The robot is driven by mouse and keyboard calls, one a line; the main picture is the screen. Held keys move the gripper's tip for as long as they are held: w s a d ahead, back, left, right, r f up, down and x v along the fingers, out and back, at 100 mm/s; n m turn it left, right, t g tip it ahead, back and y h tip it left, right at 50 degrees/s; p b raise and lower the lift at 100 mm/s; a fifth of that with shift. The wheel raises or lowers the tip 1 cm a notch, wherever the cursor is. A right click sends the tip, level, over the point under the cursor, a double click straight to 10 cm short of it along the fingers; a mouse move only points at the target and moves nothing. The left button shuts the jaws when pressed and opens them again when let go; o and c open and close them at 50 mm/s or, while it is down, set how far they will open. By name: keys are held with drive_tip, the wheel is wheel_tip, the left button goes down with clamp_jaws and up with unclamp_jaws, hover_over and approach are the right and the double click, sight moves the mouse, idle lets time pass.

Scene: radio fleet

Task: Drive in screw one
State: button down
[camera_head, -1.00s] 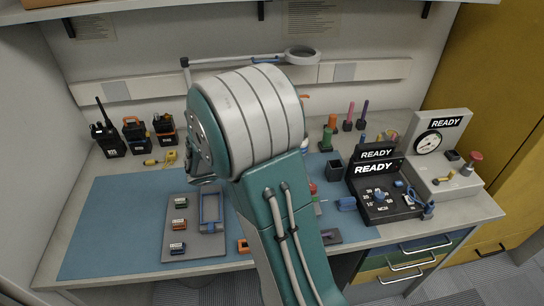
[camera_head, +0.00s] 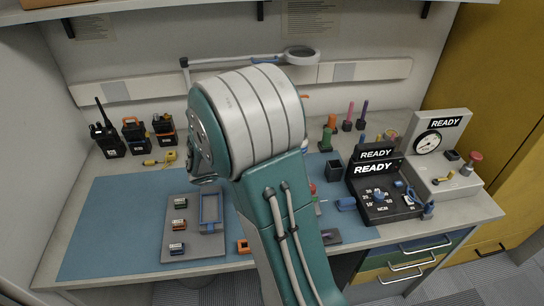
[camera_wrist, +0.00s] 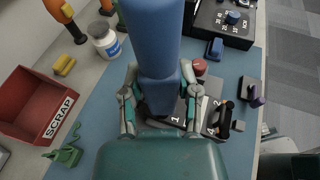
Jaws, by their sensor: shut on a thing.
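In the wrist view my gripper (camera_wrist: 160,108) is closed around a large blue tool (camera_wrist: 153,38), whose body fills the top middle of the view. The tool's lower end sits between the two fingers. In the head view my own arm hides the gripper and the work spot.
In the head view, a grey tray (camera_head: 180,258) lies on the blue mat (camera_head: 110,225). A black READY box (camera_head: 382,208) stands at right.

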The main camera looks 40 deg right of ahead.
drive_tip(key=shift+f, duration=0.6)
idle(1.6)
drive_tip(key=shift+r, duration=0.15)
drive_tip(key=shift+r, duration=2.45)
